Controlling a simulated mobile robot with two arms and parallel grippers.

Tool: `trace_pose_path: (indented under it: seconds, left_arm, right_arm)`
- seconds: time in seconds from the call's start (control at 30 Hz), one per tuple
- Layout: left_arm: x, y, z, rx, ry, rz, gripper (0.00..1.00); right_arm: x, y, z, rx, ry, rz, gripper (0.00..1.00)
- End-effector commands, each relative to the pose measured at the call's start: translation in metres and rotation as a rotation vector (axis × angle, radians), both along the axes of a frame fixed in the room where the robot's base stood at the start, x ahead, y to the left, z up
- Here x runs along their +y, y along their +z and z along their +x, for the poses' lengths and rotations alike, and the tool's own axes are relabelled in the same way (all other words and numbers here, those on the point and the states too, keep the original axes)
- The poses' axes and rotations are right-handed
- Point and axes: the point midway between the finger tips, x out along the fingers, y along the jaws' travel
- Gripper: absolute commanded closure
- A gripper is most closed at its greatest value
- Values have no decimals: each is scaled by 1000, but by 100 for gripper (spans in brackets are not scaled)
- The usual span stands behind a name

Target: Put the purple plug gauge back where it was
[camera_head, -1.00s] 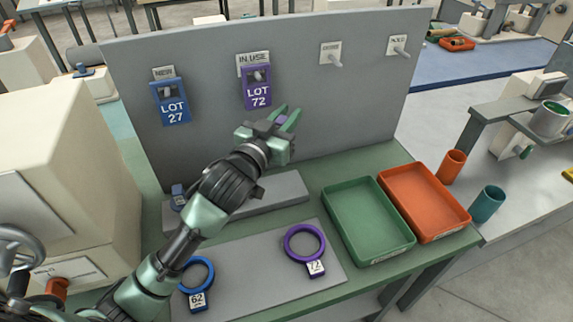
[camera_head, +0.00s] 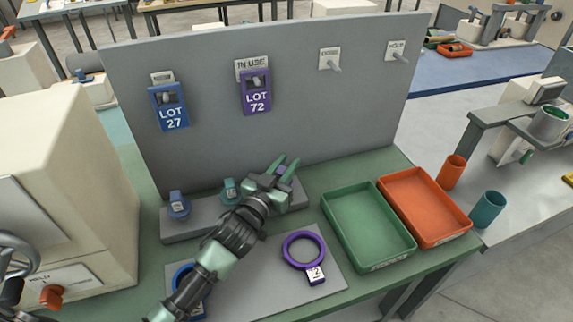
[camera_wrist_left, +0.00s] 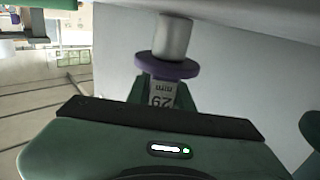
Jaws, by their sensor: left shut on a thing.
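My left gripper (camera_head: 286,168) is shut on the purple plug gauge (camera_head: 281,171), above the right part of the grey gauge block (camera_head: 190,226). In the left wrist view the gauge (camera_wrist_left: 168,68) shows a purple flange, a bare metal cylinder beyond it and a white numbered label between my fingers. A blue plug gauge (camera_head: 178,205) stands at the block's left end, and a teal plug gauge (camera_head: 230,190) stands to its right. My gripper and forearm hide part of the block, and I cannot tell whether the purple gauge touches it. My right gripper is not in view.
A purple ring gauge (camera_head: 303,250) and a partly hidden blue ring gauge (camera_head: 181,273) lie on the front plate. A green tray (camera_head: 385,260) and an orange tray (camera_head: 447,238) are to the right. A grey panel (camera_head: 210,145) with lot tags rises behind the block.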

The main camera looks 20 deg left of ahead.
Motion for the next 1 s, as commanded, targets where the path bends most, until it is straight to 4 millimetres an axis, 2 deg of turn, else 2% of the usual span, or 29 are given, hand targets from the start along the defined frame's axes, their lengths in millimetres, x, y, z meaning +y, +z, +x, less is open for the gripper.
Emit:
trace_pose_path:
  seconds: [0.17,0.2,0.27,0.3,0.67,0.77,1.0]
  left_arm:
    - [0,-3,0,-1,0,0,100]
    - [0,-3,0,0,0,0,76]
    - [0,-2,0,0,0,0,59]
    - [0,-2,0,0,0,0,57]
    - [0,2,-1,1,0,1,57]
    - [3,-2,-13,3,1,1,57]
    - [13,-2,-64,3,1,1,57]
  right_arm:
    - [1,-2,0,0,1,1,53]
    - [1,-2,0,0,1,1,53]
    - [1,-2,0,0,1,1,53]
    - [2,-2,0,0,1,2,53]
    - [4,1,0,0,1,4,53]
    - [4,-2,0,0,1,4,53]
    - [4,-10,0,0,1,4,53]
